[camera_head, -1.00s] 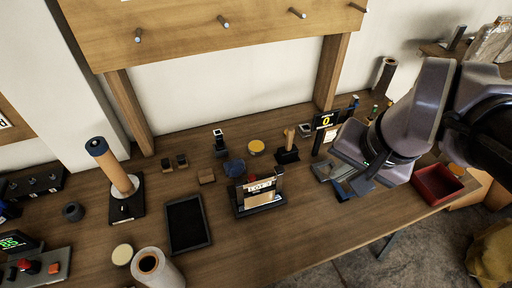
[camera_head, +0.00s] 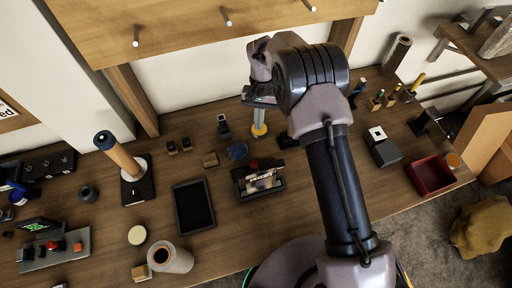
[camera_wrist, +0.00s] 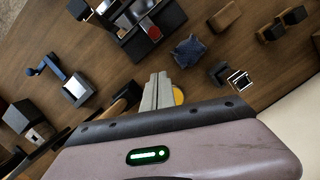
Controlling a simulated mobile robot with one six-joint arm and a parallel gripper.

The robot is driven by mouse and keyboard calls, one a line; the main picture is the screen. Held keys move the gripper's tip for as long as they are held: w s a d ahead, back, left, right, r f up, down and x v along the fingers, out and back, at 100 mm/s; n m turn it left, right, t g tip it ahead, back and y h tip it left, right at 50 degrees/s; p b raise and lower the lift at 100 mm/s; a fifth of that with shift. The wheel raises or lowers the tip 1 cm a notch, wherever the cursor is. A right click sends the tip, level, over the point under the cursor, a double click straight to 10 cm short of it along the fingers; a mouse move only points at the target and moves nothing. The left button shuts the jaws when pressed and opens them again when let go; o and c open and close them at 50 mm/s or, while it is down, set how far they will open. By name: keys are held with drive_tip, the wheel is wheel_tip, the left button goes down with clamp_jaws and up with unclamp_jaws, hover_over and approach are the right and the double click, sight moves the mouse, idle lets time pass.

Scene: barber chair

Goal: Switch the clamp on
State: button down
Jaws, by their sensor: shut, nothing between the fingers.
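A black fixture (camera_head: 270,188) holding a light plate stands mid-table. I take it to be the clamp, but cannot be sure. It also shows at the top of the wrist view (camera_wrist: 172,17), with a red button (camera_wrist: 153,32) on its near side. Whether it is on or off cannot be told. My gripper (camera_head: 259,132) points down behind the fixture, over a yellow disc, apart from the fixture. In the wrist view the fingers (camera_wrist: 158,76) are together and empty, with the red button beyond their tips. My arm covers the table right of the fixture.
A blue crumpled cloth (camera_head: 237,151) lies beside the fixture, near the yellow disc (camera_wrist: 179,96). A black tray (camera_head: 193,207) lies to the left. A control box with a red knob (camera_head: 57,246) stands far left. A red bin (camera_head: 432,176) stands right.

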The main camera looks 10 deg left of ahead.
sight(256, 169)
drive_tip(key=b+x, duration=0.1)
drive_tip(key=x, duration=0.8)
drive_tip(key=shift+s+f, duration=0.1)
drive_tip(key=shift+f, duration=0.15)
drive_tip(key=s, duration=0.1)
drive_tip(key=s+f, duration=0.1)
drive_tip(key=s, duration=0.1)
drive_tip(key=shift+s+d, duration=0.1)
drive_tip(key=shift+s, duration=0.4)
